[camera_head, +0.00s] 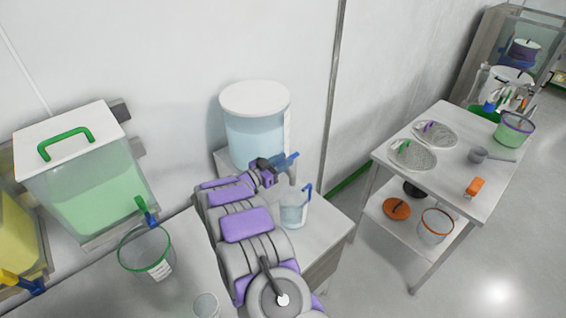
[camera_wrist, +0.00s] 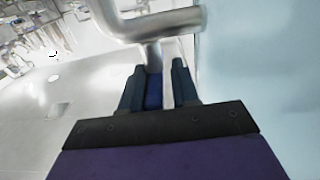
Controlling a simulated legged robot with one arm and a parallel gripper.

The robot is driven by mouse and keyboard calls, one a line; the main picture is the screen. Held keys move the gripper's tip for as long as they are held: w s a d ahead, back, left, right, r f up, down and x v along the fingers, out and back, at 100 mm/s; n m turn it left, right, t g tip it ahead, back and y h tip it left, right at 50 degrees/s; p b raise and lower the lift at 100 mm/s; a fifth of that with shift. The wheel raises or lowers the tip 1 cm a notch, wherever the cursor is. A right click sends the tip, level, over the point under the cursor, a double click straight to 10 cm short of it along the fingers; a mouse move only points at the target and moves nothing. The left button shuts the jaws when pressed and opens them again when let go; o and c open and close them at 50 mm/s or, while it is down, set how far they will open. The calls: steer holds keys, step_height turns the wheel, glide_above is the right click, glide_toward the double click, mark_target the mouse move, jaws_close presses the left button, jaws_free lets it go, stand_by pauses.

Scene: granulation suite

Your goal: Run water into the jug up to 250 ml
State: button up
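The water tank (camera_head: 255,138) is a clear cylinder with a white lid and pale blue contents, on the side bench; its wall fills the right of the wrist view (camera_wrist: 265,80). Its metal tap (camera_wrist: 155,24) has a blue lever (camera_wrist: 153,92). My gripper (camera_head: 277,162) is at the tap. In the wrist view my gripper (camera_wrist: 157,85) has its fingers apart, with the lever between them, close to the left finger and with a gap to the right one. The clear jug (camera_head: 292,210) with a blue handle stands upright below the tap. Its water level cannot be read.
A green-filled tank (camera_head: 85,185) and a green-rimmed clear container (camera_head: 145,250) are at the left. A small clear cup (camera_head: 206,306) stands near my arm.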

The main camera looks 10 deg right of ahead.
steer(key=shift+o, duration=1.3)
steer(key=shift+s+a, duration=0.1)
steer(key=v, duration=1.2)
steer(key=shift+f, duration=0.2)
steer(key=shift+a, duration=0.15)
